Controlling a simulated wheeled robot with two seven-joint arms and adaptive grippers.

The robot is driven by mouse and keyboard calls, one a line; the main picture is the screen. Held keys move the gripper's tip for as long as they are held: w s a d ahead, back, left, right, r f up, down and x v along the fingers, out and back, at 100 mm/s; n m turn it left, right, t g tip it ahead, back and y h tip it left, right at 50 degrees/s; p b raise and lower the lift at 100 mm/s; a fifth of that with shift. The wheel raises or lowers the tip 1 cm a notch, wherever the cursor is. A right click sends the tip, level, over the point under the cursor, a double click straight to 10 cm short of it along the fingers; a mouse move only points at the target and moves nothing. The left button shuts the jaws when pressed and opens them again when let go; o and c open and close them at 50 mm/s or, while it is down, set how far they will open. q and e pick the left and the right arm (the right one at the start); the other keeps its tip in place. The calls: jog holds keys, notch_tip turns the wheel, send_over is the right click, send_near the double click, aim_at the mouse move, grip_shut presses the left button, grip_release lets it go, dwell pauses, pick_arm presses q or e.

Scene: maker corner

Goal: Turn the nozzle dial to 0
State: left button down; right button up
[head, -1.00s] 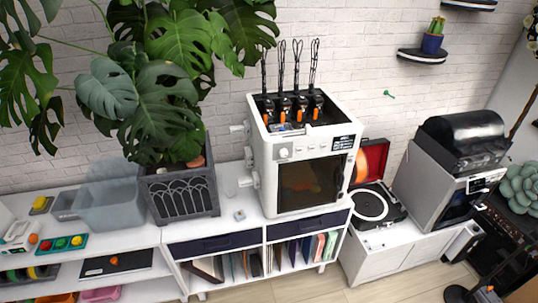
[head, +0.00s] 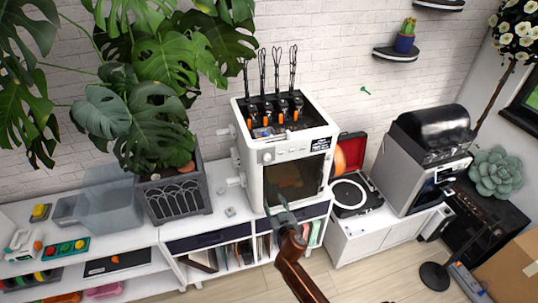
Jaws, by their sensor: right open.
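The white 3D printer (head: 250,177) stands on the white cabinet against the brick wall. A round white dial (head: 267,157) is on the upper left of its front panel, with small markings beside it too small to read. I cannot tell which number the dial points to. My right gripper (head: 275,208) comes up from the bottom on a brown arm. It is open and empty, in front of the lower left of the printer's dark window and below the dial, apart from the dial. My left gripper is not in view.
A potted monstera (head: 175,200) stands left of the printer. A record player (head: 352,195) with a red lid is to the right. A small grey block (head: 230,212) lies on the cabinet top. A grey machine (head: 425,165) stands further right.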

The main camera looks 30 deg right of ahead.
aim_at(267, 159)
notch_tip(267, 159, up, 16)
jog(key=w+m+t+h+p, duration=0.1)
jog(key=t+p, duration=0.1)
jog(key=x, duration=0.6)
jog(key=shift+w+d+r, duration=0.15)
jog(key=shift+w+r, duration=0.05)
jog(key=shift+w+d, duration=0.15)
jog(key=shift+w, duration=0.6)
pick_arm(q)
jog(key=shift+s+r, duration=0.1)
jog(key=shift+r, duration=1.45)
pick_arm(e)
grip_shut()
